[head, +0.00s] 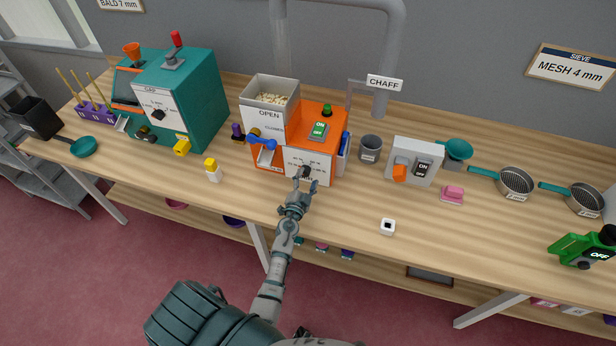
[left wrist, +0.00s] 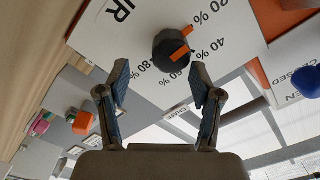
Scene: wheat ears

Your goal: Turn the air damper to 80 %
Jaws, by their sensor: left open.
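The air damper is a dark knob (head: 305,171) on the white front panel of the orange and white machine (head: 322,122). In the left wrist view the dark knob (left wrist: 171,47) has orange marks on its right side, toward the 20 % and 40 % labels. The exact setting is hard to tell. The 80 % label (left wrist: 145,68) is to its lower left. My left gripper (head: 305,185) is just in front of the knob. Its open fingers (left wrist: 160,78) point at the knob, with nothing between them. My right gripper is not in view.
A blue lever (head: 262,142) sticks out left of the panel. A grey cup (head: 370,148) and a white switch box (head: 414,160) stand to the right.

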